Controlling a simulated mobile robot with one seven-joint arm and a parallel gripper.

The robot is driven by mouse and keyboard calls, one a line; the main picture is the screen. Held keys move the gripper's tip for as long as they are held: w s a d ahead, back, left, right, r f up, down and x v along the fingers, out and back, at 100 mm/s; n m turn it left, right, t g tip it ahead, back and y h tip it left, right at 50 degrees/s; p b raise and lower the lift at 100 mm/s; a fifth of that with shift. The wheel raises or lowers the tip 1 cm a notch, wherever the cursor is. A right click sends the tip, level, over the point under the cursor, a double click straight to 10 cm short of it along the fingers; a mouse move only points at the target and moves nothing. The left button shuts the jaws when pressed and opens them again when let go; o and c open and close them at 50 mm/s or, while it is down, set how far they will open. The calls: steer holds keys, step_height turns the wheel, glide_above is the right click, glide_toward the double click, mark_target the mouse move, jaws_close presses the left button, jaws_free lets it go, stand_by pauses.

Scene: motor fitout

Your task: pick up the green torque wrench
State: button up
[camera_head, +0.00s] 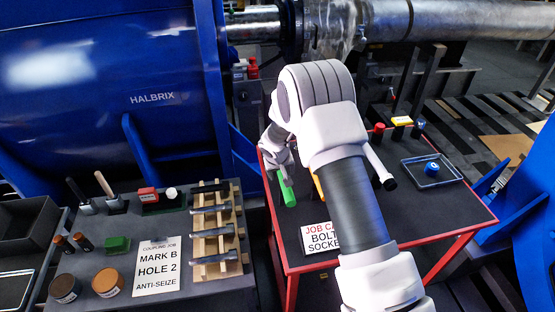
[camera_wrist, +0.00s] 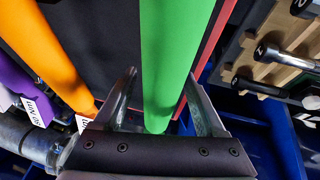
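The green torque wrench (camera_head: 287,192) shows by its green handle near the left edge of the red-edged table in the head view; my arm hides part of it. In the wrist view its handle (camera_wrist: 170,55) runs from the top down between my two fingers. My gripper (camera_wrist: 162,75) is open around the handle, with a gap at the left finger. The right finger looks close to the handle; I cannot tell if it touches. In the head view my gripper (camera_head: 281,168) is over the green wrench.
An orange handle (camera_wrist: 45,50) and a tagged purple handle (camera_wrist: 20,85) lie left of the green one. The red-edged table (camera_head: 425,205) holds a small tray (camera_head: 450,172) and a job card (camera_head: 318,238). A grey bench with a wooden rack (camera_head: 215,245) stands to the left.

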jaws_close()
stand_by(1.2)
steer(key=shift+w+r, duration=0.1)
steer(key=shift+r, duration=0.1)
